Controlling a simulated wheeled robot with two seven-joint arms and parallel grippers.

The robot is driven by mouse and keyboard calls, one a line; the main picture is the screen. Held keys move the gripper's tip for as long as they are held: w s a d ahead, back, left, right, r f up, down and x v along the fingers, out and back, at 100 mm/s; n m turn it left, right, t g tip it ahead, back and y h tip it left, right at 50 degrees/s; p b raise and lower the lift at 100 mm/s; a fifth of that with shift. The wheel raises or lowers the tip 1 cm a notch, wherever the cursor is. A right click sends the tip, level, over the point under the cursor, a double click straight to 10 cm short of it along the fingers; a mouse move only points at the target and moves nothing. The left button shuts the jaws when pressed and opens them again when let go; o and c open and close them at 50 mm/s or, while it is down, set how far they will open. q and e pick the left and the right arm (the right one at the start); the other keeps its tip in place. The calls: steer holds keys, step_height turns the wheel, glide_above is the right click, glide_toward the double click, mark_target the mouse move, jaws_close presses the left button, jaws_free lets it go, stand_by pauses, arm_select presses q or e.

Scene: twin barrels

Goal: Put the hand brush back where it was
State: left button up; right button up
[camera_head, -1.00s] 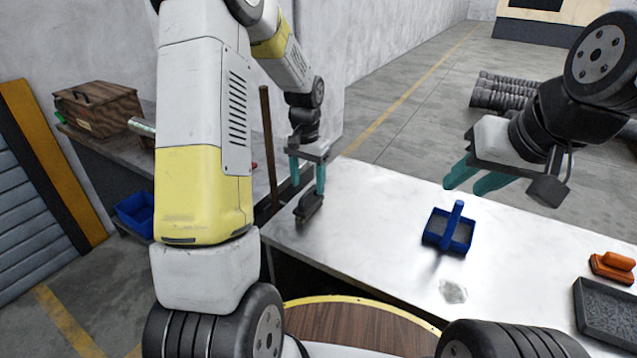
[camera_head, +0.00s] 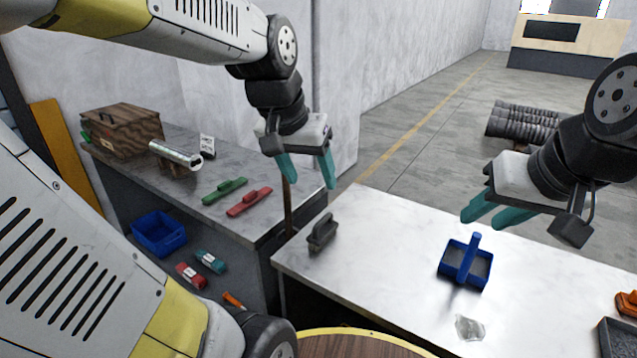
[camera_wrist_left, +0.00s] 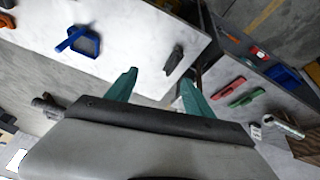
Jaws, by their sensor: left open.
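A dark grey hand brush (camera_head: 322,233) with a handle on top lies on the white table (camera_head: 375,235) near its left edge; it also shows in the left wrist view (camera_wrist_left: 174,59). My left gripper (camera_head: 310,184) is open and empty, above and behind the brush and clear of it. Its teal fingers (camera_wrist_left: 160,90) are spread in the left wrist view, with nothing between them. My right gripper (camera_head: 479,222) hangs above the far side of the white table, its fingers apart and empty.
A blue tray with an upright handle (camera_head: 466,263) sits mid-table, and an orange-handled tool (camera_head: 628,303) at the right. A grey side bench (camera_head: 215,215) bears a wooden box (camera_head: 122,132), a green bar (camera_head: 225,190) and a red bar (camera_head: 250,201). A thin post (camera_head: 288,215) stands between bench and table.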

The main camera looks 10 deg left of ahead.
arm_select(q)
steer(key=s+t, duration=0.1)
steer(key=s, duration=0.5)
steer(key=shift+s+d+r+n+t+h, duration=0.25)
steer(key=shift+d+r+n+t+h, duration=0.05)
steer(key=shift+d+n, duration=0.1)
stand_by(1.0)
